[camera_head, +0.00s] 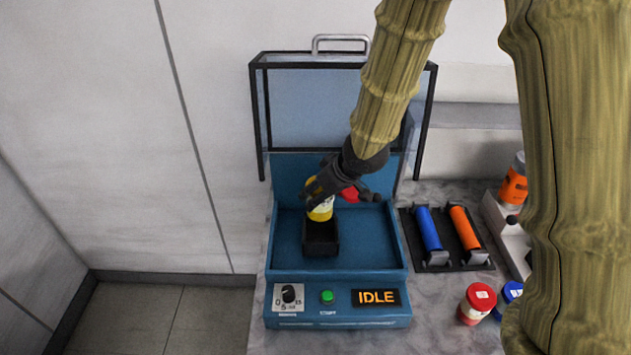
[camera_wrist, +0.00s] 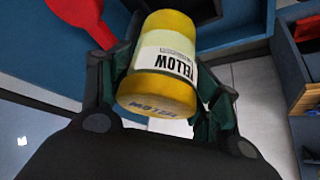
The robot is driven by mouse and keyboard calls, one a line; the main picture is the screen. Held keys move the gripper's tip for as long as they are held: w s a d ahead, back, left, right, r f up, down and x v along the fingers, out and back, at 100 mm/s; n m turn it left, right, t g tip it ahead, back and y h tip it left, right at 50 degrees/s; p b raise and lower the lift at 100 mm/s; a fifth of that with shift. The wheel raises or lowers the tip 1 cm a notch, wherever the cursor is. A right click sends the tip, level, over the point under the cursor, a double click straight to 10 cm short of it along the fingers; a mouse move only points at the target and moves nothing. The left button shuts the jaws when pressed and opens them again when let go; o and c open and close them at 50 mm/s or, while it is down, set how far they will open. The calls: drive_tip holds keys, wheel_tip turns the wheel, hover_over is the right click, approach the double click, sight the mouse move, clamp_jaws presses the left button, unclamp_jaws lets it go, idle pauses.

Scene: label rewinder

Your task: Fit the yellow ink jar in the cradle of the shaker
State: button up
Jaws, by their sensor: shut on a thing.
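The yellow ink jar (camera_head: 321,210) has a yellow lid and a white label reading YELLOW. In the wrist view the jar (camera_wrist: 165,60) sits between the two fingers of my gripper (camera_wrist: 160,85), which is shut on it. In the head view my gripper (camera_head: 322,192) holds the jar just above or at the black cradle (camera_head: 320,238). I cannot tell whether the jar touches the cradle. The cradle stands in the blue tray of the shaker (camera_head: 370,255). Part of the jar is hidden by my gripper in the head view.
The clear shaker lid (camera_head: 310,105) is raised behind my arm. A red thing (camera_head: 349,194) shows beside my gripper. The front panel has a knob, a green button (camera_head: 327,297) and an IDLE display (camera_head: 376,297). Rollers, a red jar (camera_head: 477,303) and a blue jar stand at the right.

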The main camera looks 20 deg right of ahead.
sight(321, 209)
drive_tip(key=shift+s+a+b, duration=0.1)
drive_tip(key=shift+s+b, duration=0.4)
drive_tip(key=shift+s, duration=0.3)
drive_tip(key=shift+s+f+b, duration=0.1)
drive_tip(key=shift+f+b, duration=0.15)
drive_tip(key=shift+b, duration=0.05)
drive_tip(key=b+x, duration=0.2)
drive_tip(key=x, duration=0.1)
drive_tip(key=shift+d+f, duration=0.2)
drive_tip(key=shift+d, duration=0.2)
drive_tip(key=shift+s+f+b, duration=0.45)
drive_tip(key=shift+f+b, duration=0.05)
drive_tip(key=shift+b, duration=0.35)
drive_tip(key=shift+w+f+b, duration=0.15)
drive_tip(key=shift+f+b, duration=0.3)
drive_tip(key=shift+f, duration=0.1)
drive_tip(key=shift+w+f+b, duration=0.15)
drive_tip(key=shift+f+b, duration=0.3)
drive_tip(key=shift+f, duration=0.1)
drive_tip(key=shift+s+f+b, duration=0.2)
drive_tip(key=shift+f+b, duration=0.2)
drive_tip(key=shift+b, duration=0.05)
drive_tip(key=shift+w+f+b, duration=0.1)
drive_tip(key=shift+f+b, duration=0.25)
drive_tip(key=shift+f, duration=0.3)
drive_tip(key=shift+f, duration=0.35)
drive_tip(key=o, duration=1.4)
